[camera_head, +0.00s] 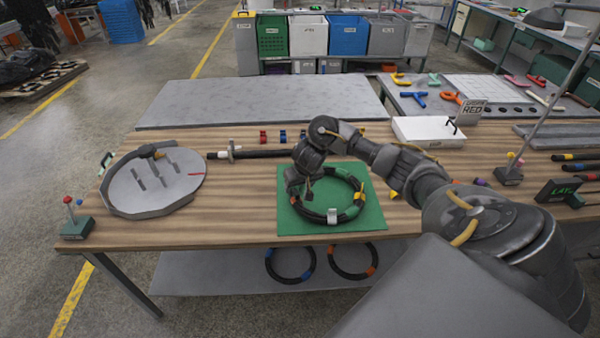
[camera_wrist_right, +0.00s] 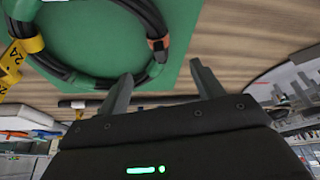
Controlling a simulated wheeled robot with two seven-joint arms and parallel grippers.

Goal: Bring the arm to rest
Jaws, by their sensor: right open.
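My right arm reaches in from the right in the head view, over the wooden table. My right gripper (camera_head: 304,190) is above the left part of a black hose ring (camera_head: 352,208) that lies on a green mat (camera_head: 370,224). In the right wrist view, the right gripper (camera_wrist_right: 160,85) is open with nothing between its fingers. There the hose ring (camera_wrist_right: 150,22) and the green mat (camera_wrist_right: 95,35) lie beyond the fingertips. Whether a finger touches the ring I cannot tell. My left gripper is in neither view.
A round grey board (camera_head: 130,190) stands at the table's left, near a red-knobbed post (camera_head: 76,225). A black rod (camera_head: 260,153) lies behind the mat. A white tray (camera_head: 425,132) and a thin lamp stand (camera_head: 510,174) are on the right. The front left tabletop (camera_head: 235,215) is clear.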

